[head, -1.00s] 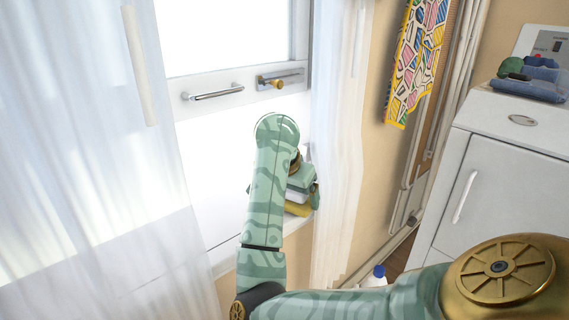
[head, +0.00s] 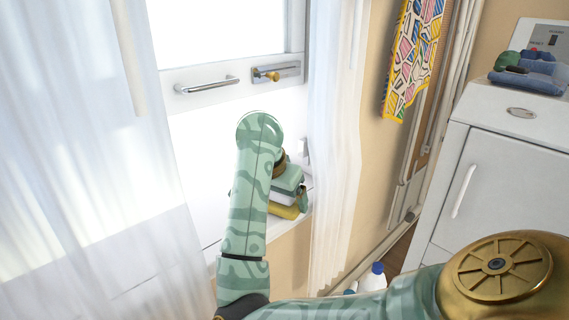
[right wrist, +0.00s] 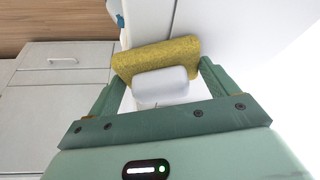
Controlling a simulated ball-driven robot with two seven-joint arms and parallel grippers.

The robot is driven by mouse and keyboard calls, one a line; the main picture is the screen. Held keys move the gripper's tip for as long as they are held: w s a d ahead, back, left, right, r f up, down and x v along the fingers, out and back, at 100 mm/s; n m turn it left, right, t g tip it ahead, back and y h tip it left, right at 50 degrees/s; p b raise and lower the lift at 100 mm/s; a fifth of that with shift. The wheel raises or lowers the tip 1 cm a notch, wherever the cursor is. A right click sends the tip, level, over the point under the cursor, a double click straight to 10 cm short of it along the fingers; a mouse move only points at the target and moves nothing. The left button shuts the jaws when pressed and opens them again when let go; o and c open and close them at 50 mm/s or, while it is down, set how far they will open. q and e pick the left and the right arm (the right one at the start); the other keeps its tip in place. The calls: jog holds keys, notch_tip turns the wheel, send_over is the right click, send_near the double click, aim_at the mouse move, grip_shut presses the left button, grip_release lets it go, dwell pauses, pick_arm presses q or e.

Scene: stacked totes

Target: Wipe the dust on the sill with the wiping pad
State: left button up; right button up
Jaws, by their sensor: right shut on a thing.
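My right gripper (head: 287,198) is shut on the wiping pad (head: 284,212), a yellow pad with a white handle. The pad is low at the right end of the white sill (head: 212,247), below the window; I cannot tell whether it touches the sill. In the right wrist view the yellow pad (right wrist: 155,55) lies across the fingertips, with the white handle between the fingers of the gripper (right wrist: 160,74). I cannot make out dust on the bright sill. My left gripper is not in view.
Sheer white curtains (head: 85,170) hang at the left, and another curtain (head: 337,150) hangs close right of the gripper. A window handle (head: 207,87) and brass latch (head: 268,76) are above. A white appliance (head: 500,185) and a blue-capped bottle (head: 374,278) stand right.

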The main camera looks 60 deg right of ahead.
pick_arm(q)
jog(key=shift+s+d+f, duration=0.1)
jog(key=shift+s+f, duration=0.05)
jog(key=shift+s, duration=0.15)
pick_arm(e)
jog(key=shift+w+a+f, duration=0.1)
jog(key=shift+f, duration=0.5)
jog(key=r+p, duration=0.1)
jog(key=r, duration=0.1)
jog(key=r+p, duration=0.1)
jog(key=r, duration=0.2)
jog(key=shift+a+r, duration=0.2)
jog(key=shift+r, duration=0.15)
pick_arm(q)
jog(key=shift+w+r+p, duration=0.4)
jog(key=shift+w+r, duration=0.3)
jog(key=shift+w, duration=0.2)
pick_arm(e)
jog(key=shift+d+r, duration=0.1)
jog(key=shift+r, duration=0.55)
jog(key=shift+r+p, duration=0.65)
jog(key=shift+r, duration=1)
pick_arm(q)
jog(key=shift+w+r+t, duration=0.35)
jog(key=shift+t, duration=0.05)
pick_arm(e)
jog(key=shift+f, duration=0.15)
jog(key=shift+f, duration=0.1)
